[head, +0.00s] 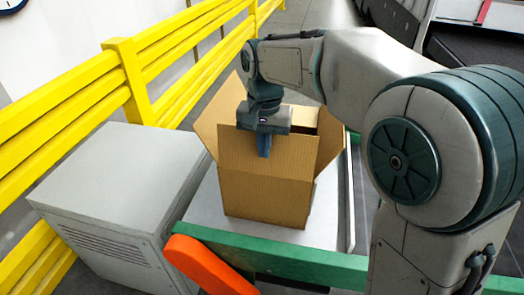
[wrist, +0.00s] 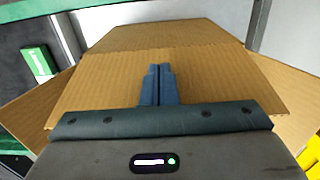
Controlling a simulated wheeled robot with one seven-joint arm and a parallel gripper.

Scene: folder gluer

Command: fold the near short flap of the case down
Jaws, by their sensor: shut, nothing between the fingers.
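The case (head: 268,195) is an open brown cardboard box on a grey metal surface. Its near short flap (head: 240,152) stands about upright, in line with the near wall. My gripper (head: 263,150) is shut and empty, pointing down at the top of this flap. In the head view its fingertips show in front of the flap's outer face; I cannot tell whether they touch it. In the wrist view the shut fingers (wrist: 157,82) lie over a broad cardboard panel (wrist: 100,85). The side flaps lean outward. My gripper hides part of the case's opening.
A green rail (head: 290,262) with an orange-red end piece (head: 208,265) runs across the near side. A grey cabinet (head: 120,190) stands at the left. A yellow barrier (head: 135,80) runs behind it.

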